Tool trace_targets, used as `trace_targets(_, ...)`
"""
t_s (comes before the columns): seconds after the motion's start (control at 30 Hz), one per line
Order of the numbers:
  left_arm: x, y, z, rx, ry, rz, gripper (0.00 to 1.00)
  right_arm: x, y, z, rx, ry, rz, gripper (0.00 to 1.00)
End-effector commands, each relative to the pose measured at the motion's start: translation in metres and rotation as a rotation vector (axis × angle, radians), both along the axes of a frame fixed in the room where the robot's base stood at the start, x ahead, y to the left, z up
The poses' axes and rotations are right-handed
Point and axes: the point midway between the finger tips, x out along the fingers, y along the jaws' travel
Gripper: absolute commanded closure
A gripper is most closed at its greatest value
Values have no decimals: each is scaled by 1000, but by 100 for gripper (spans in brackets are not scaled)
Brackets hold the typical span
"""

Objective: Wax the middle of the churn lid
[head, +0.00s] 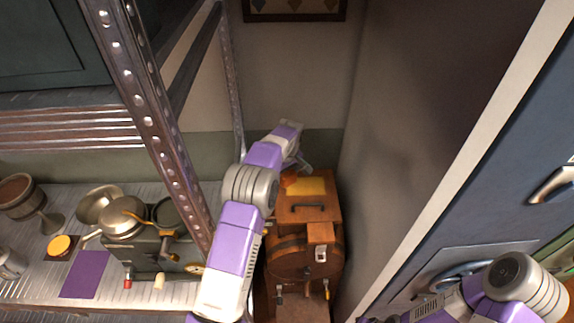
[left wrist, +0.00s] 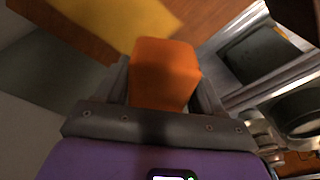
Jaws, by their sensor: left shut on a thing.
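The wooden churn (head: 305,255) stands on the floor in the corner. Its lid (head: 326,207) is on top, with a dark bar handle (head: 307,206) and a yellow patch (head: 308,186) behind the handle. The yellow patch also shows at the top of the left wrist view (left wrist: 128,22). My left gripper (head: 297,172) is over the rear left of the lid. It is shut on an orange block (left wrist: 163,75), which lies beside the yellow patch. I cannot tell whether the block touches the lid. My right arm shows at lower right, its gripper out of frame.
A wall and blue door (head: 490,190) bound the right.

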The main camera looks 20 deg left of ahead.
Motion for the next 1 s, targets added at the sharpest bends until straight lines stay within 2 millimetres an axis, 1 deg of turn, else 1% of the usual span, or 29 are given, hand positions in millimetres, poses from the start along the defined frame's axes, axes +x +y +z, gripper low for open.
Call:
trace_targets(0.03, -1, 1, 8, 0, 0, 2, 61, 0, 0, 5, 0, 0, 0, 57)
trace_targets(0.4, -4, 9, 39, 0, 0, 15, 61, 0, 0, 24, 0, 0, 0, 57)
trace_targets(0.53, -5, 10, 42, 0, 0, 17, 61, 0, 0, 26, 0, 0, 0, 57)
trace_targets(1.0, -5, 10, 41, 1, 1, 17, 61, 0, 0, 25, 0, 0, 0, 57)
